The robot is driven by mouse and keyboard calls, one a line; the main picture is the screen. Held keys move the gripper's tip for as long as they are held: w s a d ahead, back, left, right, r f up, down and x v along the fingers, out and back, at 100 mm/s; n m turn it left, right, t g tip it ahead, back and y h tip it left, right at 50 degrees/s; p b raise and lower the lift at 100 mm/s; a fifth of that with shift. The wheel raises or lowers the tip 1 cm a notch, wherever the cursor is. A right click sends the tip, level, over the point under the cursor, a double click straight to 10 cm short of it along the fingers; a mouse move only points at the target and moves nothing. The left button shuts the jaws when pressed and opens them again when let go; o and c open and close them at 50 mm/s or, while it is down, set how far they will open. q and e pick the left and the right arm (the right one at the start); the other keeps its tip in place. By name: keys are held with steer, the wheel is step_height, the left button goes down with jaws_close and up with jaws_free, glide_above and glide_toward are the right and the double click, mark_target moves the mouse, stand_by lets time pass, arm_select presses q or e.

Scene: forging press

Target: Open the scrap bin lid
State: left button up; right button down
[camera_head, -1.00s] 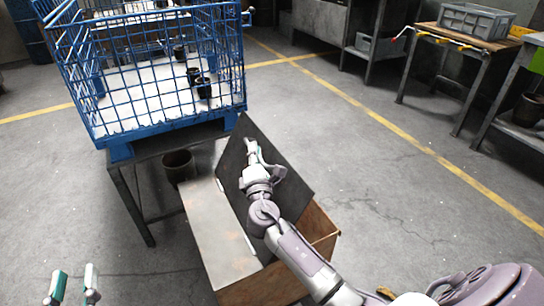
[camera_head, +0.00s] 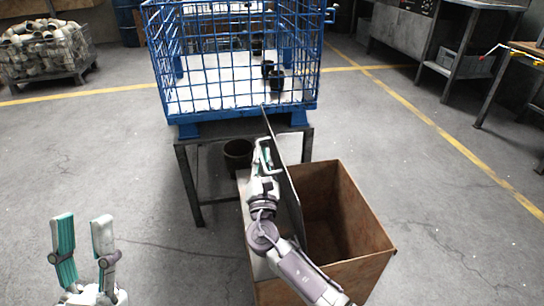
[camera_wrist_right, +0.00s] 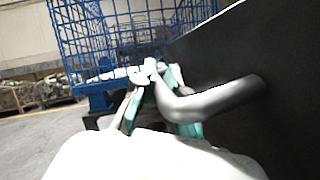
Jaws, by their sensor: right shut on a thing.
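The scrap bin (camera_head: 352,205) is a rusty brown box at the lower middle of the head view. Its dark lid (camera_head: 284,180) stands nearly upright, seen almost edge-on, and the right part of the bin's inside shows. In the right wrist view, the lid (camera_wrist_right: 275,70) fills the right side, with a silver bent handle (camera_wrist_right: 215,98) on it. My right gripper (camera_head: 263,158) is shut on this handle, on the lid's left face; its fingers (camera_wrist_right: 150,85) close around the bar. My left gripper (camera_head: 82,218) is open and empty at the lower left, well away from the bin.
A blue wire cage (camera_head: 235,75) on a dark metal stand (camera_head: 190,180) is just behind the lid. A dark bucket (camera_head: 238,150) sits beneath it. A crate of pale parts (camera_head: 45,50) stands far left. The floor right of the bin is clear.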

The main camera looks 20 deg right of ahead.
steer(key=shift+a, duration=0.3)
steer(key=shift+f, duration=0.1)
steer(key=c, duration=1.2)
jaws_free()
steer(key=v, duration=1.2)
steer(key=shift+d, duration=0.1)
